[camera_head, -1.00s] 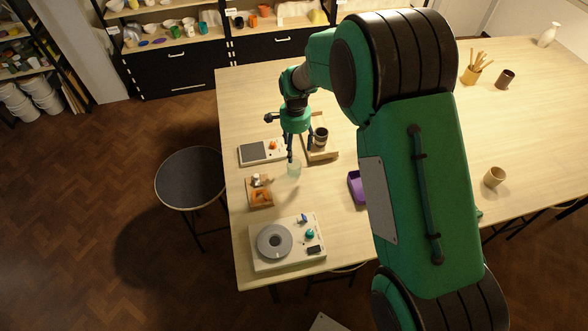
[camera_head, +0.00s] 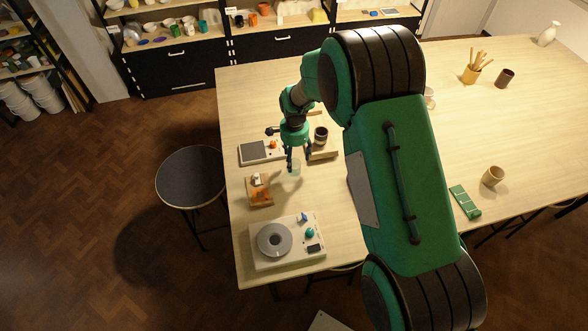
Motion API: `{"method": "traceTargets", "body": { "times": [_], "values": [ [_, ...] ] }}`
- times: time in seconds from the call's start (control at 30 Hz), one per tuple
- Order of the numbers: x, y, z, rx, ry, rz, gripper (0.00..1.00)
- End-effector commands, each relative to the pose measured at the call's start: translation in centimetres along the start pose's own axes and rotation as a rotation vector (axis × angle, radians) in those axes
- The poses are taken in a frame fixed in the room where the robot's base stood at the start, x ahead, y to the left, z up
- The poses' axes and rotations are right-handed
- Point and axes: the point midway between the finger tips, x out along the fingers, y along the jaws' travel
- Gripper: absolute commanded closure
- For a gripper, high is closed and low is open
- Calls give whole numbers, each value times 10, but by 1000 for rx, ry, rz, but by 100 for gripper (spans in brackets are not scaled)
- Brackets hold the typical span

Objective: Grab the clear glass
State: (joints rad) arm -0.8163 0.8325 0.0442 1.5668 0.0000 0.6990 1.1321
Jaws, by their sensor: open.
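The clear glass (camera_head: 295,168) stands on the wooden table, a pale see-through cup near the table's left side. My gripper (camera_head: 298,167) points down at it, with its fingers apart. One finger shows at the left of the glass and the other near its right side. I cannot tell how far down the fingers reach around the glass. Nothing is held.
A dark cup (camera_head: 321,135) on a wooden stand is close behind right. A scale (camera_head: 256,152) lies behind left, a wooden tray (camera_head: 259,198) front left, a white wheel device (camera_head: 287,241) in front. A green palette (camera_head: 465,202) and a tan cup (camera_head: 493,176) stand right.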

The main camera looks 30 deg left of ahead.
Motion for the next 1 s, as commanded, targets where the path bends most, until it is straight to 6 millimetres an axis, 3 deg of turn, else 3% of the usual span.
{"method": "traceTargets", "body": {
  "times": [0.2, 0.67, 1.0],
  "values": [
    [17, 0, 0, 0, 0, -1, 33],
    [20, 0, 0, 0, 0, 0, 33],
    [42, -2, 2, 0, 0, 1, 33]
  ]
}}
